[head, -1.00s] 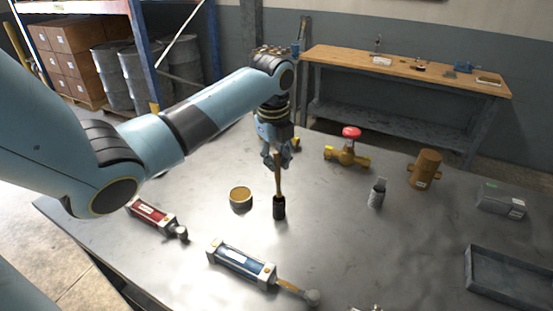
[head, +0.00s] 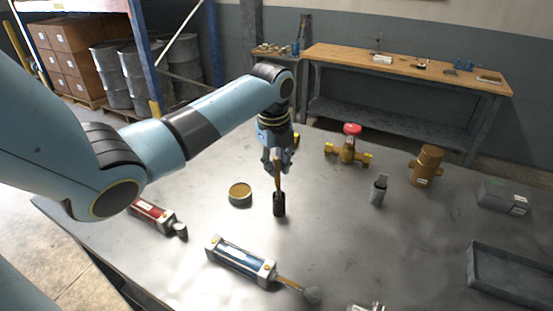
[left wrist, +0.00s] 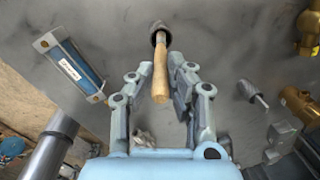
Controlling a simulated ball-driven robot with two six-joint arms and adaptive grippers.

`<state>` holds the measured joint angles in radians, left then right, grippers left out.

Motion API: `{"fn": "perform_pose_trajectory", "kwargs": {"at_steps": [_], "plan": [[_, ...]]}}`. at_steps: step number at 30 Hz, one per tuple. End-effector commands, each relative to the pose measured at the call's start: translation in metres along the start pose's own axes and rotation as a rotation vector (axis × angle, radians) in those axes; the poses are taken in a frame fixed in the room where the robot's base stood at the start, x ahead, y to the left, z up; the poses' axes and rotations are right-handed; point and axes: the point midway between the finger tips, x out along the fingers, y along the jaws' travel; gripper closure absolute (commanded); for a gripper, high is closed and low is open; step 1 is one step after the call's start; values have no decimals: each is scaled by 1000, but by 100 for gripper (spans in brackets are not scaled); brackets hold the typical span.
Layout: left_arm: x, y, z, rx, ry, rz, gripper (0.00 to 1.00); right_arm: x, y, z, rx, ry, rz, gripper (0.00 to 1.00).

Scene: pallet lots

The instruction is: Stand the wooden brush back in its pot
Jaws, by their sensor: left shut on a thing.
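The wooden brush stands upright on the steel table, its pale handle (head: 277,178) pointing up; it also shows in the left wrist view (left wrist: 161,75). My left gripper (head: 278,163) is shut on the handle from above, with a finger on either side of it in the left wrist view (left wrist: 160,80). The lower end of the handle goes into a dark cylindrical pot (head: 279,205), seen end-on at the top of the left wrist view (left wrist: 158,33). The bristles are hidden. I cannot tell how deep the brush sits. My right gripper is not in view.
A round tin (head: 240,195) is left of the pot. A blue cylinder (head: 240,260) lies in front, a red one (head: 153,215) at left.

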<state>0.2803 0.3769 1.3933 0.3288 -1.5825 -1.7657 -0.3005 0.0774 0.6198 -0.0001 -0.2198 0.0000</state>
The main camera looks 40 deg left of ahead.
Motion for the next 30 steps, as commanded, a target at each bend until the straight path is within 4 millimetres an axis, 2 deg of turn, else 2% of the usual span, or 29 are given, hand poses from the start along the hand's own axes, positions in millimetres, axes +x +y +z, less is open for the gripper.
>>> {"fn": "perform_pose_trajectory", "kwargs": {"at_steps": [30], "plan": [[30,3,-2,0,0,0,100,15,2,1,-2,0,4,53]]}}
